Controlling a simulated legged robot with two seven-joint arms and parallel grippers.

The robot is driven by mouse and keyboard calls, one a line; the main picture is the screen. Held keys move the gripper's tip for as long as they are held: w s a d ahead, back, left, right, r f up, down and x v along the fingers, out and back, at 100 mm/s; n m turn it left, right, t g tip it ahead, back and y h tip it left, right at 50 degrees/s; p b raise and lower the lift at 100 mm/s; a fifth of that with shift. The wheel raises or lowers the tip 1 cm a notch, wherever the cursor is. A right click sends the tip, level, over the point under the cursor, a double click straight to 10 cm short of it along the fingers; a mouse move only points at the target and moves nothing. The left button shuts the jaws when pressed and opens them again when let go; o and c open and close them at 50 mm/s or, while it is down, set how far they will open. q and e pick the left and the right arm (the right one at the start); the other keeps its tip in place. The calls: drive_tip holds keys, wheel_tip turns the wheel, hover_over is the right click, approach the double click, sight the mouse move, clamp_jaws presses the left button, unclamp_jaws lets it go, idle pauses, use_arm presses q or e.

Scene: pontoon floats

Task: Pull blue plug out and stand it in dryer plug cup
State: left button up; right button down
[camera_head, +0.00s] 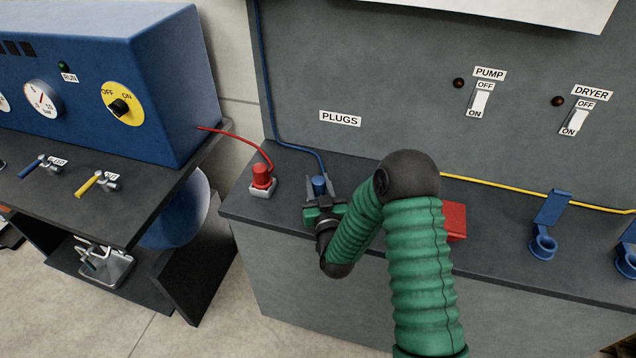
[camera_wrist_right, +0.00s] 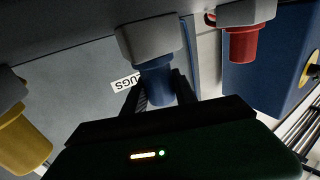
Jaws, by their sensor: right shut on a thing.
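The blue plug (camera_head: 319,184) is upright at the back of the counter under the PLUGS label, with a blue cable rising from it. In the right wrist view, which is upside down, the blue plug (camera_wrist_right: 158,84) sits against its grey socket (camera_wrist_right: 150,38). My right gripper (camera_head: 321,190) is shut on the blue plug, one finger on each side. Two blue cups stand at the counter's right: one with a tall back (camera_head: 543,247) and one cut by the picture edge (camera_head: 627,262). I cannot tell which is the dryer's. My left gripper is not in view.
A red plug (camera_head: 261,176) sits in a socket left of the blue one. A yellow plug (camera_wrist_right: 24,134) shows in the wrist view. A red block (camera_head: 455,221) is partly behind my right arm. PUMP (camera_head: 479,99) and DRYER (camera_head: 574,122) switches are on the panel.

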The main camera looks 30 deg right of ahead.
drive_tip(key=c, duration=0.9)
unclamp_jaws()
drive_tip(key=shift+s+a+f, duration=0.1)
drive_tip(key=shift+s+a, duration=0.05)
drive_tip(key=shift+s, duration=0.15)
drive_tip(key=b+v, duration=0.1)
drive_tip(key=v, duration=0.7)
drive_tip(key=shift+s, duration=0.25)
drive_tip(key=p+v, duration=0.7)
drive_tip(key=shift+s+a, duration=0.2)
drive_tip(key=shift+s, duration=0.1)
